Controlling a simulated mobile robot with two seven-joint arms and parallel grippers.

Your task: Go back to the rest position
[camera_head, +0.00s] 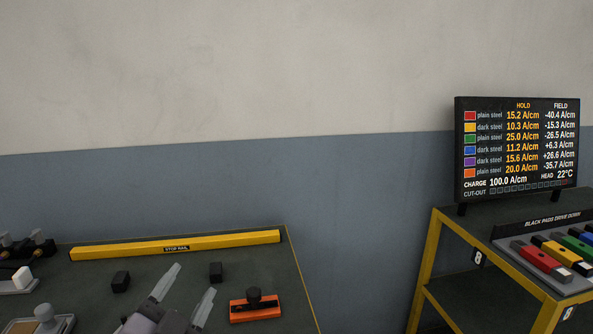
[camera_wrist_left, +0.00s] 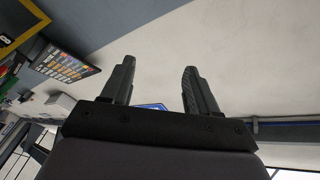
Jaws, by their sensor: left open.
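My left gripper (camera_head: 184,294) rises from the bottom edge of the head view, over the green-topped bench (camera_head: 245,262). Its two grey fingers stand apart with nothing between them. In the left wrist view, the left gripper (camera_wrist_left: 158,82) shows two dark fingers spread against a pale wall, and it is empty. My right gripper is in neither view.
A yellow stop rail (camera_head: 175,245) runs along the bench's back edge. Two small black blocks (camera_head: 120,281) (camera_head: 216,272) and an orange block with a black knob (camera_head: 255,306) are near the gripper. A yellow-framed cart (camera_head: 425,270) at right bears a display board (camera_head: 516,150) and coloured bars (camera_head: 543,262).

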